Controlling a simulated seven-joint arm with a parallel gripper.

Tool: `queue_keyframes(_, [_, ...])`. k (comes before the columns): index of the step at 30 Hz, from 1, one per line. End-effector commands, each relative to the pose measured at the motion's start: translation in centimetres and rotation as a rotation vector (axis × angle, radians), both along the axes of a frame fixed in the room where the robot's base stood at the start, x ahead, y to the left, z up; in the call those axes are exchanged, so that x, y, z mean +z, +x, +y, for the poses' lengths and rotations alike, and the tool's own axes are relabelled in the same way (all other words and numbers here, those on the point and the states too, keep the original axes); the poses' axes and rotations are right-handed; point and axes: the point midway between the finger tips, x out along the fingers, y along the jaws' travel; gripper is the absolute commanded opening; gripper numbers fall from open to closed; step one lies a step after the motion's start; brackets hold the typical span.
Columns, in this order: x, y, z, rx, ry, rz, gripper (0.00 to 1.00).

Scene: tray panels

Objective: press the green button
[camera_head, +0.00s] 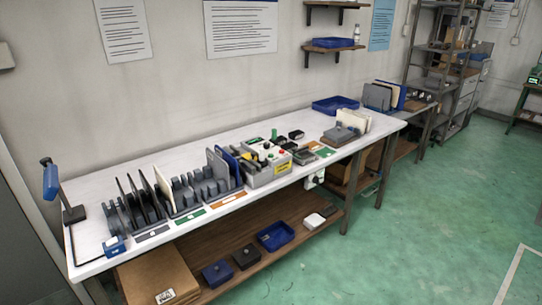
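A grey control box (269,177) with a yellow label stands on the white workbench, a little right of the middle of the picture. Small black, red and white parts show on its top, too small to make out fully. A small green piece (274,133) shows at the back of the box; I cannot tell whether it is a button on the box or a separate thing behind it. My gripper is not in view, and nothing of my arm is seen near the box.
Left of the box, grey slotted racks (184,193) hold upright panels. Right of it are small dark parts (303,156) and a brown board with pale panels (340,135). A blue tray (335,105) lies behind. A blue lamp-like device (50,180) stands at the left end. The green floor (430,220) in front is clear.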

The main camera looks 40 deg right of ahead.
Motion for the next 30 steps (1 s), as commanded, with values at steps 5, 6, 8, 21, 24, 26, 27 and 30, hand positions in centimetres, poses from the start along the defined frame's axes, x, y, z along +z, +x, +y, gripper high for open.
queue_keyframes(5, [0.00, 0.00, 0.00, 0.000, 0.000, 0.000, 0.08])
queue_keyframes(6, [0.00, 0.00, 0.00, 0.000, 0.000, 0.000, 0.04])
queue_keyframes(8, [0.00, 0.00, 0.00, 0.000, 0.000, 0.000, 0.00])
queue_keyframes(21, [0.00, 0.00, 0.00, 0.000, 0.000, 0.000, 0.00])
queue_keyframes(24, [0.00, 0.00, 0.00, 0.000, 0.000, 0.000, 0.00])
queue_keyframes(26, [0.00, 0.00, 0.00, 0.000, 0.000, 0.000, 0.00])
queue_keyframes(27, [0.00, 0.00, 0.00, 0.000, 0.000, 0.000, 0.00])
queue_keyframes(30, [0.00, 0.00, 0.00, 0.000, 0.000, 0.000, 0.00])
